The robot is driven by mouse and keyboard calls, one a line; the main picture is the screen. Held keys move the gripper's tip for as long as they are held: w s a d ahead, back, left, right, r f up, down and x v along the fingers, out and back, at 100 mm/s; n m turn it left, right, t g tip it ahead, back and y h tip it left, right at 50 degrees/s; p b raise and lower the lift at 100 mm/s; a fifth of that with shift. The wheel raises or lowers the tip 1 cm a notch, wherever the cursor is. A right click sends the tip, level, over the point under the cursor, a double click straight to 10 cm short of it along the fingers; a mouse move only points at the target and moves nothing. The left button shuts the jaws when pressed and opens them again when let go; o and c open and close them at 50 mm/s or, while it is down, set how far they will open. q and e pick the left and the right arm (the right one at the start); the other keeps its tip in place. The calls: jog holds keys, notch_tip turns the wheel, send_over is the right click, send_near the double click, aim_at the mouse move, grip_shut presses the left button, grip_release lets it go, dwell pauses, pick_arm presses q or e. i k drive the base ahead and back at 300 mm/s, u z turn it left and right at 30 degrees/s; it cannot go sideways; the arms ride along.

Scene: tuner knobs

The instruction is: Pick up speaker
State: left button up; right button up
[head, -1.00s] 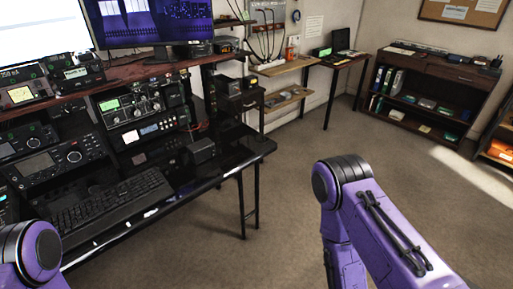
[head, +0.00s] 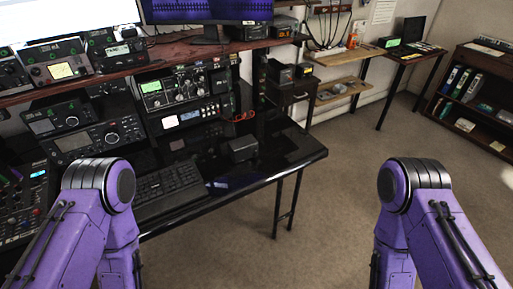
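A small dark box (head: 243,149), which looks like the speaker, sits on the glossy black desk (head: 297,150) to the right of the keyboard (head: 168,190). Nothing is touching it from my side. My two purple arms show at the lower left and lower right of the head view, well short of the box. Both grippers are below the picture, so I cannot see their fingers.
Radio units (head: 185,90) are stacked at the back of the desk, under a shelf with monitors (head: 207,12). A mixer panel (head: 25,205) lies at far left. Carpet (head: 330,200) is open to the right of the desk. A bookcase (head: 470,90) stands at far right.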

aim_at(239, 149)
jog(key=z, duration=1.75)
jog(key=i, duration=1.25)
jog(key=u, duration=2.9)
jog(key=i, duration=0.45)
jog(key=z, duration=0.1)
jog(key=k, duration=0.35)
jog(key=z, duration=0.05)
